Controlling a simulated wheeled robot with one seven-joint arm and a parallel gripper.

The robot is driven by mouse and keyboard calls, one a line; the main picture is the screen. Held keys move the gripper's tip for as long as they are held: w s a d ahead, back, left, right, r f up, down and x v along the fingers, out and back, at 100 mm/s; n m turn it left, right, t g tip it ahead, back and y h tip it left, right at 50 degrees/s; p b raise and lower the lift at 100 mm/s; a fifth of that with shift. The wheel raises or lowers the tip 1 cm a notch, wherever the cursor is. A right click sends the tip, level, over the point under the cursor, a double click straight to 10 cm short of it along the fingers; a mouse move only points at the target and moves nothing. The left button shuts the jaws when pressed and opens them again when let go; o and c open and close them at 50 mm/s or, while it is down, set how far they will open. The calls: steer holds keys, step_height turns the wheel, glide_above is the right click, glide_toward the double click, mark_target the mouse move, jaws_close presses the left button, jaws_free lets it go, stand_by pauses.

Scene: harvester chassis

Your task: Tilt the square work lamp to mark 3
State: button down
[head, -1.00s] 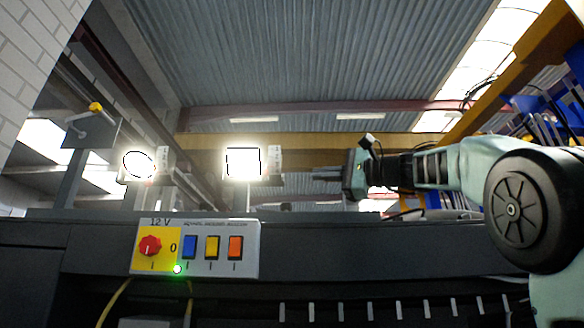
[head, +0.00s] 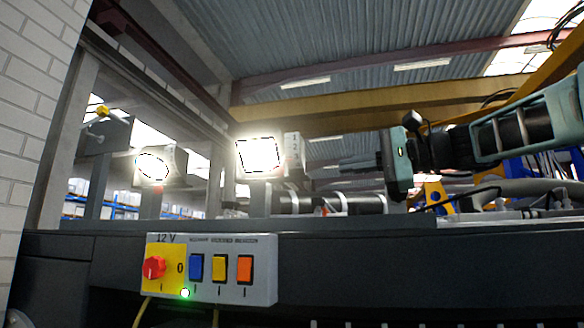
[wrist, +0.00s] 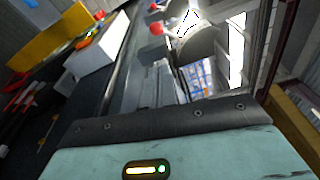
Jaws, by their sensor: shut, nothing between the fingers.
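The square work lamp (head: 258,155) is lit and glaring, on a post above the dark chassis edge. A pale plate (head: 293,147) stands at its right side; any marks on it are too small to read. My gripper (head: 345,165) is to the right of the lamp, its fingers pointing left at about lamp height. The fingers are shut and empty, apart from the lamp in the picture. In the wrist view a bright lit lamp face (wrist: 188,22) shows at the top; I cannot tell which lamp it is.
A lit round lamp (head: 153,167) stands left of the square one. A grey bracket with a yellow knob (head: 103,111) is further left. Below is a 12 V switch panel (head: 224,284) with a red knob (head: 154,267) and coloured switches. Dark pipes (head: 330,204) run behind the chassis edge.

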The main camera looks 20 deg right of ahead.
steer(key=p+x, duration=0.5)
steer(key=x, duration=0.7)
steer(key=shift+w+a+r, duration=0.15)
steer(key=shift+w+a, duration=0.05)
steer(key=shift+a, duration=0.05)
steer(key=shift+w+a, duration=0.35)
steer(key=shift+s, duration=0.1)
steer(key=shift+s+a+r+b, duration=0.25)
steer(key=shift+s+a+b, duration=0.1)
steer(key=shift+s+b, duration=0.15)
steer(key=shift+s, duration=0.1)
